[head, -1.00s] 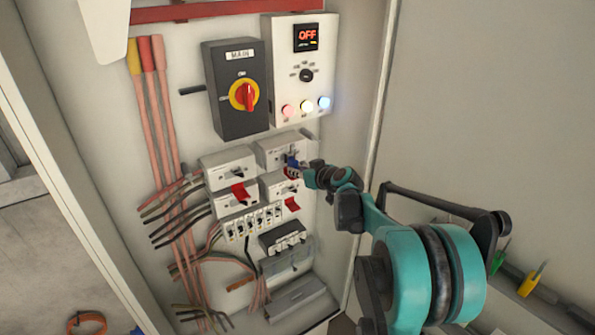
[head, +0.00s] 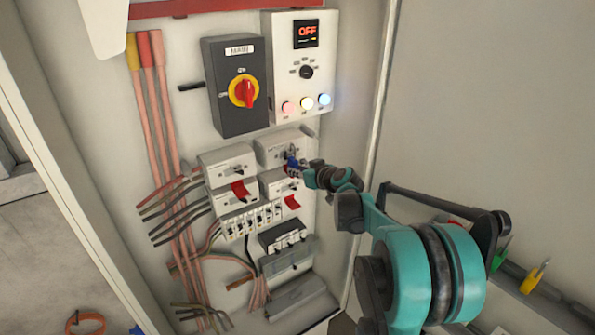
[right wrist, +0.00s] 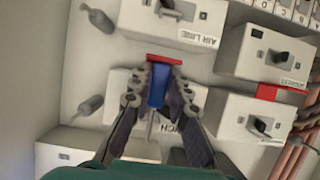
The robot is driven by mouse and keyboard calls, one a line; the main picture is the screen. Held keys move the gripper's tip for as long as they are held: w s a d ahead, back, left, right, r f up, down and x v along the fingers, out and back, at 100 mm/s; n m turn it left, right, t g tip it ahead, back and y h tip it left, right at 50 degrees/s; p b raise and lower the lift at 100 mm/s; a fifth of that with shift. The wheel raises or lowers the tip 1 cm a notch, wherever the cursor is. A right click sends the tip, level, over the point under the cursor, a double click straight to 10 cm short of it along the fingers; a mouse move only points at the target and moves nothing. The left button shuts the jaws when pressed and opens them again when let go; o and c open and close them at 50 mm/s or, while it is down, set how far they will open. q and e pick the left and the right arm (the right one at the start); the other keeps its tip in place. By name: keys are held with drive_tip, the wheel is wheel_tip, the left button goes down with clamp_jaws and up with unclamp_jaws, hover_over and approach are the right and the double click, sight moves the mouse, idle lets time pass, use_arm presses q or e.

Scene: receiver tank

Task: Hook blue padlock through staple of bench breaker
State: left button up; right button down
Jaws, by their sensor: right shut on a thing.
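The bench breaker (head: 275,150) is the pale upper right box of the group of breakers; it also shows in the right wrist view (right wrist: 125,112), its label partly covered. The small blue padlock (head: 293,166) is at its front. My right gripper (head: 300,168) is shut on the padlock body, which shows between the fingers in the right wrist view (right wrist: 158,88). The grey shackle points towards the breaker's face. The staple is mostly hidden, and I cannot tell whether the shackle is through it. My left gripper is not in view.
The air line breaker (right wrist: 190,28) sits just below the bench breaker, with other breakers (head: 228,165) to the left. Red flaps (head: 292,202) hang from several breakers. The main switch (head: 240,88) and control panel (head: 300,70) are above. The cabinet side wall (head: 355,100) is close on the right.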

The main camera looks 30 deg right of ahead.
idle(0.3)
drive_tip(key=c, duration=1.4)
unclamp_jaws()
drive_tip(key=shift+o, duration=0.2)
drive_tip(key=shift+s, duration=0.1)
drive_tip(key=a+v, duration=0.1)
drive_tip(key=v, duration=1.1)
drive_tip(key=shift+d, duration=0.45)
drive_tip(key=s+a+f+g+b, duration=0.2)
drive_tip(key=s+a+f+b, duration=0.3)
drive_tip(key=a+f+b, duration=0.35)
drive_tip(key=s+a+f+g+b, duration=0.2)
drive_tip(key=s+a+f+b, duration=0.35)
drive_tip(key=a+f, duration=0.45)
drive_tip(key=s+a+f+g+b, duration=0.1)
drive_tip(key=s+f+b, duration=0.4)
drive_tip(key=f, duration=0.5)
drive_tip(key=s+a+f+g+h+b, duration=0.1)
drive_tip(key=s+a+f+b, duration=0.1)
drive_tip(key=s+f+b, duration=0.4)
wheel_tip(320, 180, down, 4)
drive_tip(key=shift+s+a+r+m, duration=0.15)
drive_tip(key=shift+s+m, duration=0.25)
drive_tip(key=shift+s, duration=0.6)
